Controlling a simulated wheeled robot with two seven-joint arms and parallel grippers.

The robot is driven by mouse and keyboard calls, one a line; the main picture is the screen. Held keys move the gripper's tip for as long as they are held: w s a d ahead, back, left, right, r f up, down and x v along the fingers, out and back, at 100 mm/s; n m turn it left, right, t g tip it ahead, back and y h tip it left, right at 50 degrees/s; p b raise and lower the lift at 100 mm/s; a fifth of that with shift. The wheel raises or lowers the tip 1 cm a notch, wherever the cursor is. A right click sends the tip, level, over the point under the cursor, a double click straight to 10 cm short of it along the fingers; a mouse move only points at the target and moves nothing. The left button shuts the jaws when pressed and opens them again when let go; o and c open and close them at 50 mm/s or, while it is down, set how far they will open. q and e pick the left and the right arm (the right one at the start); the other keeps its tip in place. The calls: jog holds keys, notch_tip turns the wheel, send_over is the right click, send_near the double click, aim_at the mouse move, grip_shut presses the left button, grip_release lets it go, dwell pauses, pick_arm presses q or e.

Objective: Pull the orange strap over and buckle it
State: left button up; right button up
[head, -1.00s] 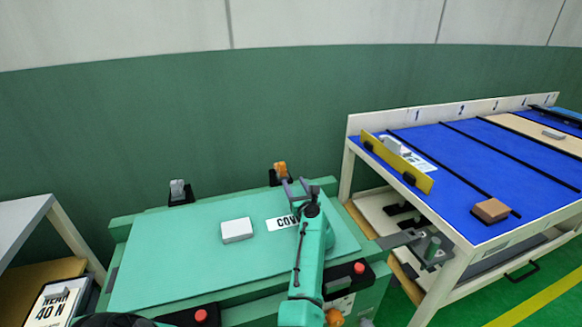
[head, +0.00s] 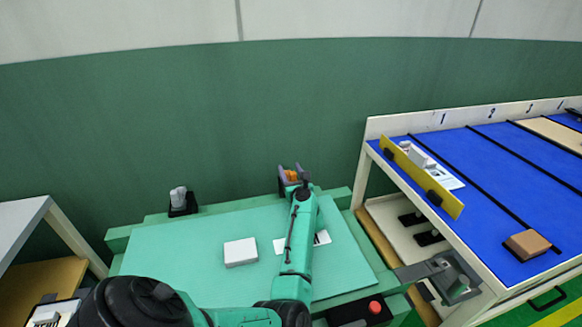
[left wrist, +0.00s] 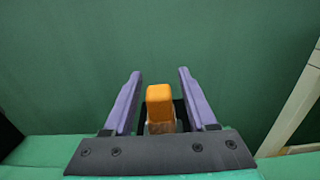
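The orange strap end (head: 291,175) stands up at the back edge of the green table, at a dark mount. It also shows in the left wrist view as an upright orange block (left wrist: 159,103) with a paler part below. My left gripper (head: 293,180) reaches over the table to it. In the left wrist view its two purple fingers (left wrist: 159,100) are open, one on each side of the orange block, with a gap on both sides. A front fitting with a red button (head: 374,307) sits at the table's near right edge.
A white block (head: 240,252) and a partly covered white label (head: 322,238) lie on the green table (head: 180,270). A grey piece on a black mount (head: 180,202) stands at the back left.

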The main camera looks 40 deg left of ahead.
pick_arm(q)
jog(key=shift+s+d+r, duration=0.1)
jog(key=shift+s+r, duration=0.05)
jog(key=c, duration=0.4)
grip_shut()
dwell(0.7)
